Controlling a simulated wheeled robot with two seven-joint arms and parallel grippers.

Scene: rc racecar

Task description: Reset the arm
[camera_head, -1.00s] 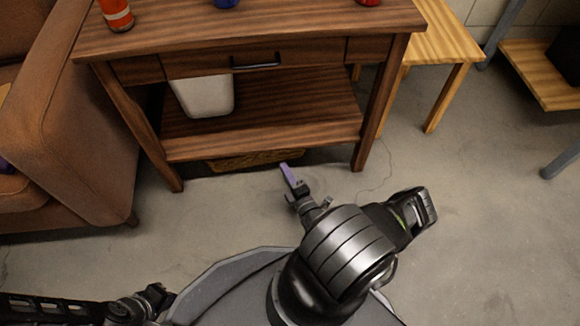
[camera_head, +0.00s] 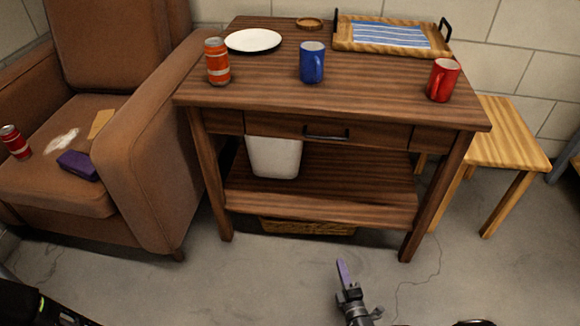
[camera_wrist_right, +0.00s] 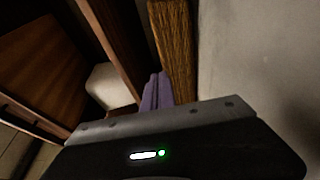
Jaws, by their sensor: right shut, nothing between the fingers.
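My right gripper (camera_head: 343,273) shows at the bottom of the head view, over the bare floor in front of the wooden table (camera_head: 275,85). Its purple fingers are together and hold nothing. In the right wrist view the purple fingers (camera_wrist_right: 157,92) point toward the basket and the table's lower part. Most of my right arm is below the head view's edge. A dark part of my left arm shows in the lower left corner, but its gripper is out of view.
The table carries a can (camera_head: 217,62), plate (camera_head: 253,40), blue mug (camera_head: 312,62), red mug (camera_head: 442,80) and tray (camera_head: 350,42). A white bin (camera_head: 275,158) stands on its shelf, a basket (camera_head: 300,227) beneath. An armchair (camera_head: 150,150) is left, a stool (camera_head: 500,140) right.

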